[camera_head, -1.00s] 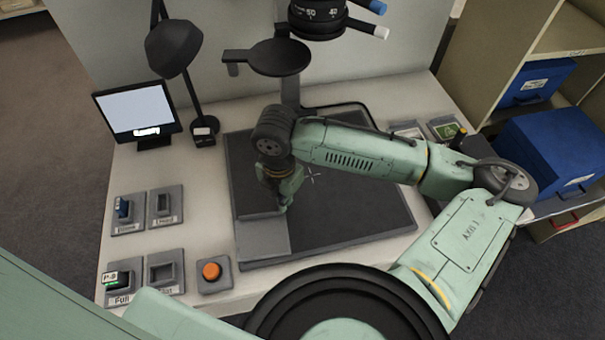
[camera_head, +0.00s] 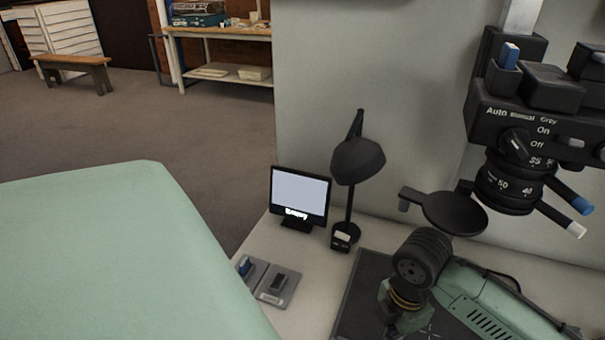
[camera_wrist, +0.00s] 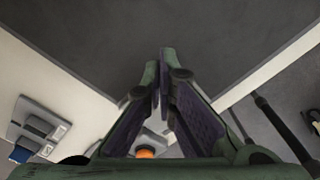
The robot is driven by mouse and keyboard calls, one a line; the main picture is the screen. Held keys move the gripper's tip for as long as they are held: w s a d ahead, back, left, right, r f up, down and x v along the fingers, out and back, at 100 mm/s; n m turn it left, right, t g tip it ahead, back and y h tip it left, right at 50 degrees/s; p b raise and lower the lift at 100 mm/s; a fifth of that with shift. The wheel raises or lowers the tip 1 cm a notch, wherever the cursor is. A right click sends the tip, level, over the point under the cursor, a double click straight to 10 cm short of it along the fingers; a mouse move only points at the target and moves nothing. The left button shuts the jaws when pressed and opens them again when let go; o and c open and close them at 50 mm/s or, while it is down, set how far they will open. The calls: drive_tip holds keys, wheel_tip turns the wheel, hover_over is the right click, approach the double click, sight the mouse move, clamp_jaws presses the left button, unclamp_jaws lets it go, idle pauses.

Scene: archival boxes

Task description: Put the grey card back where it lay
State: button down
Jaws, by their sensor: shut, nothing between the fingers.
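The grey card cannot be made out in the head view now, where the frame cuts off most of the dark mat (camera_head: 352,300). In the wrist view a dark grey surface (camera_wrist: 160,22) fills the top; I cannot tell whether it is the mat, the card or both. My gripper (camera_wrist: 160,58) is shut and empty, its fingertips meeting in front of that surface. I cannot tell whether they touch it. In the head view only the wrist end of my arm shows above the mat; the fingertips are out of frame.
An orange button (camera_wrist: 146,152) shows behind the fingers. Switch panels (camera_head: 277,285) stand left of the mat. Bare white tabletop (camera_head: 312,285) lies between panels and mat.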

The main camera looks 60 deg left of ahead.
drive_tip(key=s+a, duration=0.1)
drive_tip(key=s, duration=0.2)
drive_tip(key=s+b, duration=0.1)
drive_tip(key=s, duration=0.3)
drive_tip(key=s+a, duration=0.1)
drive_tip(key=s, duration=0.2)
drive_tip(key=shift+s+a+f+b, duration=0.25)
drive_tip(key=shift+s+a+b, duration=0.05)
drive_tip(key=shift+s, duration=0.1)
drive_tip(key=s+b, duration=0.1)
drive_tip(key=b, duration=0.1)
drive_tip(key=s+b, duration=0.2)
drive_tip(key=b, duration=0.1)
drive_tip(key=s+a+b, duration=0.1)
drive_tip(key=b, duration=0.1)
drive_tip(key=shift+s+f, duration=0.25)
drive_tip(key=shift+f, duration=0.1)
drive_tip(key=shift+s+a+b, duration=0.1)
drive_tip(key=shift+s+b, duration=0.25)
drive_tip(key=shift+b, duration=0.35)
drive_tip(key=shift+s+a+r, duration=0.15)
drive_tip(key=shift+s+r, duration=0.1)
drive_tip(key=shift+s, duration=0.5)
drive_tip(key=shift+s+a+r, duration=0.1)
drive_tip(key=shift+s+r, duration=0.1)
drive_tip(key=shift+s, duration=0.5)
